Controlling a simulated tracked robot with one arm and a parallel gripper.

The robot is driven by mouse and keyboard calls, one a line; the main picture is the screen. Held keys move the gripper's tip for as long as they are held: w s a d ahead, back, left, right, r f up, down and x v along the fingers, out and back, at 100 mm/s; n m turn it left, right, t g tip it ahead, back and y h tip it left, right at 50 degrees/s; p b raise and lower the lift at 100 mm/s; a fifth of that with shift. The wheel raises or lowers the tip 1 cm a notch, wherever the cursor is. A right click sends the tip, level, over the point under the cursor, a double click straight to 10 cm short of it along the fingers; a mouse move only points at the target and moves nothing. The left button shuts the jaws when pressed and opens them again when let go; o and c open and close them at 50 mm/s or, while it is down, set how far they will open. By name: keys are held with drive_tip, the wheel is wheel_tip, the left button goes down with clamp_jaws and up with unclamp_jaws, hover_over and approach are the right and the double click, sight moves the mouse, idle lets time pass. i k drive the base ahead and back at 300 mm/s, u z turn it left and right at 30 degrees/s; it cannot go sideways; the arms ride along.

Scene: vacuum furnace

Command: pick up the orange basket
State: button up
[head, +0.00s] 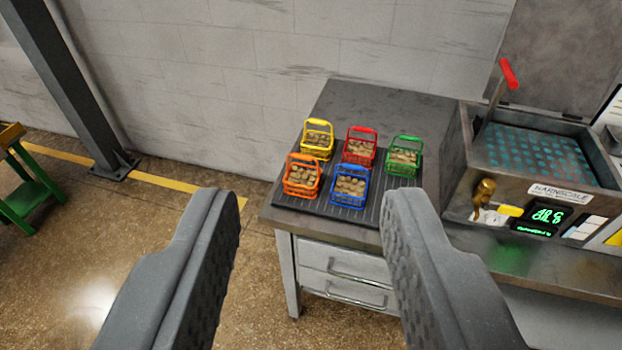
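The orange basket (301,177) stands upright at the front left of a dark ribbed mat (345,209) on the grey cabinet's top. It holds several small tan pieces. Its handle stands up over it. The blue basket (350,187) is close on its right, and the yellow basket (317,141) is just behind it. My gripper (312,215) is open and empty. Its two dark grey fingers are large in the foreground, one on each side of the view. The orange basket shows between them, farther off, and nothing touches it.
A red basket (359,146) and a green basket (404,157) share the mat. A metal machine (545,165) with a red-handled lever stands right on the same counter. A wall is behind. A dark post (70,85) and a green stand (32,188) are left. The floor front left is clear.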

sight(308, 181)
drive_tip(key=i, duration=0.85)
drive_tip(key=u, duration=0.05)
